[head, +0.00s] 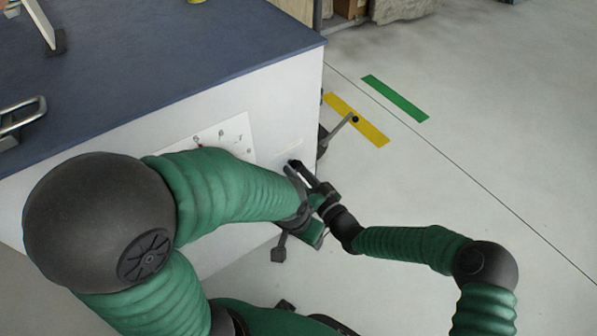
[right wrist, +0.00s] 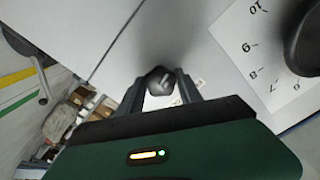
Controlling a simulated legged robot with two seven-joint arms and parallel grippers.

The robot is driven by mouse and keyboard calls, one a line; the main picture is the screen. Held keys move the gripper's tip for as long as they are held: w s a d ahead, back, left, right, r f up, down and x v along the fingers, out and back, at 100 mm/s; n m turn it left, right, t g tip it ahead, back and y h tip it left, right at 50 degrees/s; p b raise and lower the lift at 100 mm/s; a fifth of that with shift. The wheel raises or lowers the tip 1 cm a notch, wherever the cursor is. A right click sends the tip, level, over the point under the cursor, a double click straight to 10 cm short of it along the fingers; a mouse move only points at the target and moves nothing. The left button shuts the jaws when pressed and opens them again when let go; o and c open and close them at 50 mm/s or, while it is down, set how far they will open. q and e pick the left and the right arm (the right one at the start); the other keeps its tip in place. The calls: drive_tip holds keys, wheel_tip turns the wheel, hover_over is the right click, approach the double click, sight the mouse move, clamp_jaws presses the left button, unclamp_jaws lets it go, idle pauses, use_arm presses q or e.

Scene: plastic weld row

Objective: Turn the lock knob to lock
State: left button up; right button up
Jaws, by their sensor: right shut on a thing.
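The lock knob (right wrist: 160,80) is a small dark round knob on the white front panel, with a pale mark on its face. My right gripper (right wrist: 161,88) has one finger on each side of it and is shut on it. In the head view my right gripper (head: 295,166) reaches the white front near its right corner; the knob is hidden there by the fingers. My left arm comes across the front of the cabinet, and its end overlaps the right hand, so its fingers cannot be made out.
A white numbered plate (head: 228,136) is on the cabinet front, partly behind my left arm. A large dark round part (right wrist: 304,38) covers some of it. The blue cabinet top (head: 170,55) is above. A crank handle (head: 338,129) sticks out at the right side. The floor to the right is open.

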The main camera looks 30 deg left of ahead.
drive_tip(key=m, duration=0.5)
drive_tip(key=shift+w+d+m, duration=0.1)
drive_tip(key=shift+m, duration=0.2)
drive_tip(key=m+b, duration=0.1)
drive_tip(key=m, duration=0.4)
drive_tip(key=shift+m, duration=0.4)
drive_tip(key=o, duration=1.4)
drive_tip(key=shift+f, duration=0.1)
drive_tip(key=shift+c, duration=0.2)
